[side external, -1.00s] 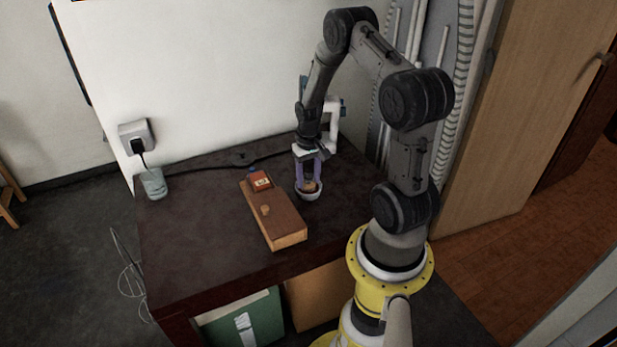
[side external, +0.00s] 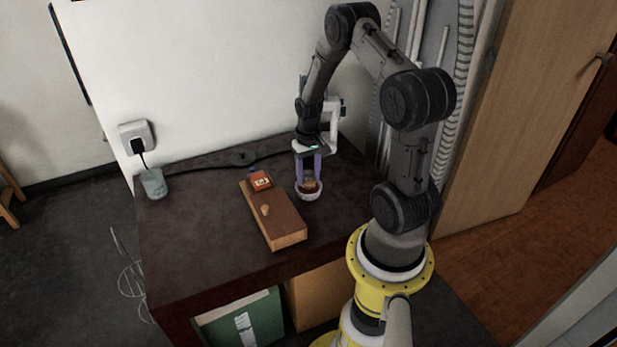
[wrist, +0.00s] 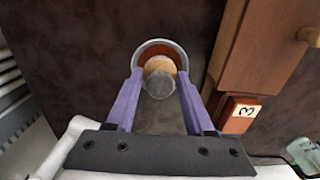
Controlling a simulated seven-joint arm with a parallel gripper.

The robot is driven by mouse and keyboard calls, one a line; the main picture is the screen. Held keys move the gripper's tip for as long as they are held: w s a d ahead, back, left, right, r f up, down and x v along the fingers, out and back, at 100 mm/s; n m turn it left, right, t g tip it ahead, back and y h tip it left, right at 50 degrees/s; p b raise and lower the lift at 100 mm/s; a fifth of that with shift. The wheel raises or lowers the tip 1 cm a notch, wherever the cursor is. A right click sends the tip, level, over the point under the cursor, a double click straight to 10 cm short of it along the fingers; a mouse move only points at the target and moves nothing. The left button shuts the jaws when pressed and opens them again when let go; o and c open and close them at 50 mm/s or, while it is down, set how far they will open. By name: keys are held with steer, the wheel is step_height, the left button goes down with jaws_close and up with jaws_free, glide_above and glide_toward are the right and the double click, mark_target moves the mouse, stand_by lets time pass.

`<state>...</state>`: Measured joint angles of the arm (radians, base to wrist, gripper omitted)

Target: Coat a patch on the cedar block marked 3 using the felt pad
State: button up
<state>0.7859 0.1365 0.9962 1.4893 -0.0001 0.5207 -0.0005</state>
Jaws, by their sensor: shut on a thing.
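The felt pad (wrist: 158,66) looks like a tan round piece with a grey round top. It is in a small white bowl (side external: 298,193) that shows reddish-brown inside; the bowl also shows in the wrist view (wrist: 139,50). My gripper (wrist: 160,78) points down into the bowl and is shut on the pad, with a purple finger on each side. The pad's underside is hidden. The block marked 3 (side external: 259,180) is small and red-orange, with a white label reading 3 in the wrist view (wrist: 232,103). It is left of the bowl in the side view.
A long brown wooden block with a small knob (side external: 280,222) lies beside the bowl, next to the block marked 3. A glass cup (side external: 153,184) stands at the far left of the dark table (side external: 190,240). A black cable runs along the wall. The left front of the table is clear.

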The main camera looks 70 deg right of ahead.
mark_target(309, 173)
steer(key=shift+r, duration=2.9)
steer(key=w+a+n, duration=0.1)
steer(key=w+a, duration=0.2)
steer(key=a, duration=0.1)
steer(key=w+a+n, duration=0.2)
steer(key=w+a, duration=0.1)
steer(key=a, duration=0.1)
steer(key=w+a+n, duration=0.1)
steer(key=w+a, duration=0.2)
steer(key=a, duration=0.1)
steer(key=shift+w+r+n, duration=0.2)
steer(key=shift+r+n, duration=0.1)
steer(key=shift+r, duration=0.1)
steer(key=w+a+n, duration=0.1)
steer(key=a, duration=0.3)
steer(key=w+a+n, duration=0.1)
steer(key=a+n, duration=0.1)
steer(key=a, duration=0.3)
steer(key=w+a+n, duration=0.1)
steer(key=a, duration=0.4)
steer(key=shift+w+a+r, duration=0.1)
steer(key=shift+w+a, duration=0.1)
steer(key=shift+a, duration=0.05)
steer(key=shift+n, duration=0.4)
